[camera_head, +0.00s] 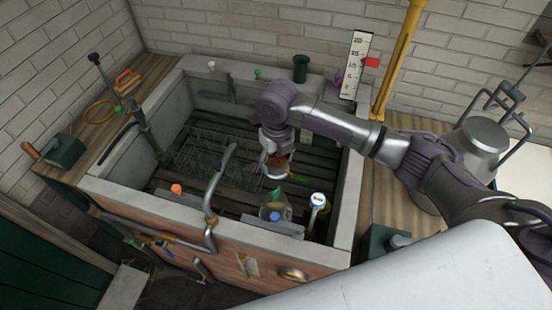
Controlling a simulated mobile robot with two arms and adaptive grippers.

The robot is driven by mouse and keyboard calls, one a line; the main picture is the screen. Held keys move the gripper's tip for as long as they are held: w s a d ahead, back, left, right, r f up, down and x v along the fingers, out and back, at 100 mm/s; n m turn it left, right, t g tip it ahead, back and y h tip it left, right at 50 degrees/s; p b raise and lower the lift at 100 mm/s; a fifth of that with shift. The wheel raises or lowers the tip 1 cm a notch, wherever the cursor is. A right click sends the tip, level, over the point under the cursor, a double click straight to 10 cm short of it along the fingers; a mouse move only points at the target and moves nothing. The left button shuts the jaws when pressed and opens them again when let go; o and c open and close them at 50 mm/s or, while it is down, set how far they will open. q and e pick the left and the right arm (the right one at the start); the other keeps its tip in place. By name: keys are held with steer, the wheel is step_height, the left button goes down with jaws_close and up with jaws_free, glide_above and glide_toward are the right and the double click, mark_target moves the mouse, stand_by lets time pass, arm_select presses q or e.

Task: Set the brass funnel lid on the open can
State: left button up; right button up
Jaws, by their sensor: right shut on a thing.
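My right gripper (275,145) hangs down over the sunken trough, from an arm that comes in from the right. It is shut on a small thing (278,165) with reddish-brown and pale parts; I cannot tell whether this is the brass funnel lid. A large grey metal can (480,138) stands at the right beyond the trough, partly hidden by my right arm; I cannot make out an open mouth on it. A brass-coloured oval piece (293,274) shows at the trough's brick front; I cannot tell what it is. My left gripper is not in view.
Several bottles, one green-tinted (274,208) and one white-topped (317,203), stand in the trough's front. A wire rack (210,155) lies at its left. A curved metal pipe (212,205) rises at the front rim. A dark green cup (301,68) stands on the back ledge.

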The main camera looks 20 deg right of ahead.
steer(key=shift+f, duration=0.1)
stand_by(0.3)
steer(key=b, duration=0.4)
glide_above(276, 189)
steer(key=shift+w+f, duration=0.2)
steer(key=shift+f, duration=3.3)
steer(key=shift+f+b, duration=1.7)
steer(key=shift+f, duration=1.55)
steer(key=shift+d+f+b, duration=0.1)
steer(key=shift+f+b, duration=1.1)
steer(key=shift+f, duration=0.95)
steer(key=o, duration=1.8)
